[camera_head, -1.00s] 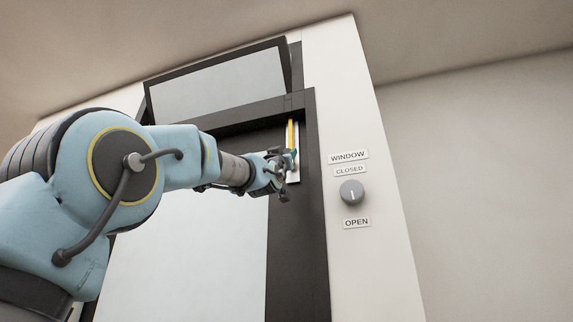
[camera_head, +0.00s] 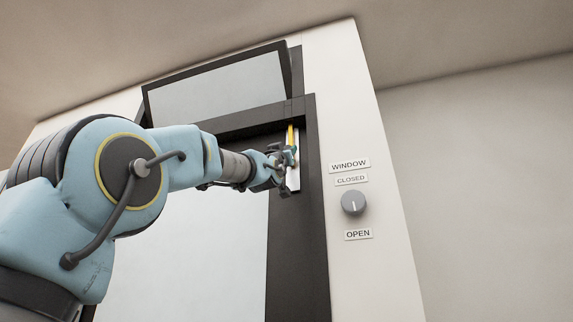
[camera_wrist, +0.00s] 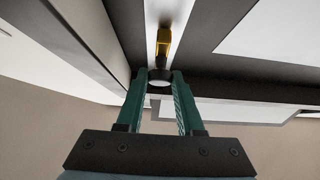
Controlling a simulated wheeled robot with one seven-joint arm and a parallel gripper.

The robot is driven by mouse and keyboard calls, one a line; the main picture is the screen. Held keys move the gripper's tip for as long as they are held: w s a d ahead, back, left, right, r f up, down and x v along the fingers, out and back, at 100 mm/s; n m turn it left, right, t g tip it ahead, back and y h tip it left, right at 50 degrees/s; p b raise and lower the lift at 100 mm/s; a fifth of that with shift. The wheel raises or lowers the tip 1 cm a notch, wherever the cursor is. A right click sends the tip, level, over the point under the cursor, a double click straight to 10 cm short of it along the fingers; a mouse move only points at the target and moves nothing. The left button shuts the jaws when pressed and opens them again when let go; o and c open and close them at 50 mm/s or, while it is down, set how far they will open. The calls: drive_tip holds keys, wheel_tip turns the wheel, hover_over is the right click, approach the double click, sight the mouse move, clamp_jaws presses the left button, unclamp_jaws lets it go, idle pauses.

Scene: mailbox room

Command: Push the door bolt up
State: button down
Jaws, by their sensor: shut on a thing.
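The door bolt is a yellow bar (camera_head: 291,134) on a white strip (camera_head: 293,178) at the right edge of the dark door, near its top. My gripper (camera_head: 284,158) is at the bolt in the head view and covers its lower part. In the wrist view, the yellow bar (camera_wrist: 163,42) lies on the white strip just beyond my fingertips. A dark round knob (camera_wrist: 160,76) at its near end sits between the green fingers. My gripper (camera_wrist: 160,84) is shut on this knob.
A tilted window pane (camera_head: 215,88) hangs above the door. A grey dial (camera_head: 353,202) with "WINDOW", "CLOSED" and "OPEN" labels is on the white wall right of the door. The dark door frame (camera_head: 316,200) runs close beside my gripper.

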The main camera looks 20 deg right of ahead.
drive_tip(key=shift+r, duration=0.6)
drive_tip(key=shift+s, duration=0.1)
drive_tip(key=c, duration=0.6)
unclamp_jaws()
drive_tip(key=shift+f, duration=0.1)
drive_tip(key=shift+o, duration=0.2)
drive_tip(key=shift+f, duration=0.1)
drive_tip(key=b+v, duration=0.8)
drive_tip(key=v, duration=0.2)
drive_tip(key=shift+s+a+f, duration=0.15)
drive_tip(key=shift+a+f, duration=0.05)
